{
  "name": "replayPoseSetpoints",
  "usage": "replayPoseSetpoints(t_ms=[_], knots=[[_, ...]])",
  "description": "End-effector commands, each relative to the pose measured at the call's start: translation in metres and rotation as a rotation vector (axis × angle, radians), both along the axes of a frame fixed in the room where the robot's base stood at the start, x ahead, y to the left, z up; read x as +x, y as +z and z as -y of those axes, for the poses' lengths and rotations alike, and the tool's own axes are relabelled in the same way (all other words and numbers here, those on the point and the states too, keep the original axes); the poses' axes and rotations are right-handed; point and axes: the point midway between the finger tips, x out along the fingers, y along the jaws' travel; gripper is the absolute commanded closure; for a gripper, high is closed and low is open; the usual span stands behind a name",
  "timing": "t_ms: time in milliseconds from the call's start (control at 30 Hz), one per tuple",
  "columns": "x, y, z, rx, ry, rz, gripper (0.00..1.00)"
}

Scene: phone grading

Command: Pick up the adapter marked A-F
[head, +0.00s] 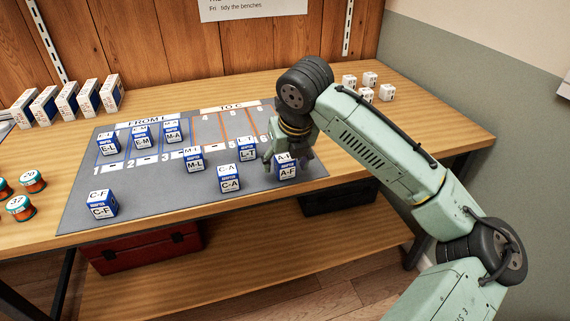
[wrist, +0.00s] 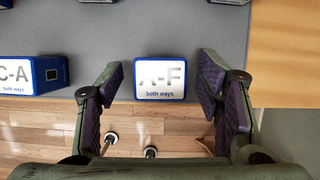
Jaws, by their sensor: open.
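The adapter marked A-F (head: 287,169) is a small blue and white box near the front right of the grey mat (head: 75,213). In the wrist view the A-F adapter (wrist: 160,80) lies between and just ahead of my open fingers. My gripper (head: 277,156) is right above or beside it in the head view, pointing down; the gap to the box is hard to tell there. In the wrist view my gripper (wrist: 163,88) has purple pads on each side of the box, with space at both sides. Nothing is held.
The C-A adapter (head: 229,179) stands just left of A-F, and the L-T adapter (head: 246,149) stands behind. M-L (head: 193,159) and C-F (head: 102,205) are further left. Small white cubes (head: 366,94) stand at the back right. The bench's front edge is close to A-F.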

Motion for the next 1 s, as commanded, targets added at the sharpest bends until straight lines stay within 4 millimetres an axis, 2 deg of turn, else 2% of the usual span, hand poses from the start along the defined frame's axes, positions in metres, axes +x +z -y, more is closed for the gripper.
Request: replayPoseSetpoints(t_ms=[100,333,1000], knots=[[0.0029,-0.0072,-0.0010,-0.001,0.000,0.001,0.40],[0.0032,-0.0081,-0.0011,-0.001,0.000,0.001,0.41],[0.0030,-0.0078,-0.0012,-0.001,0.000,0.001,0.85]])
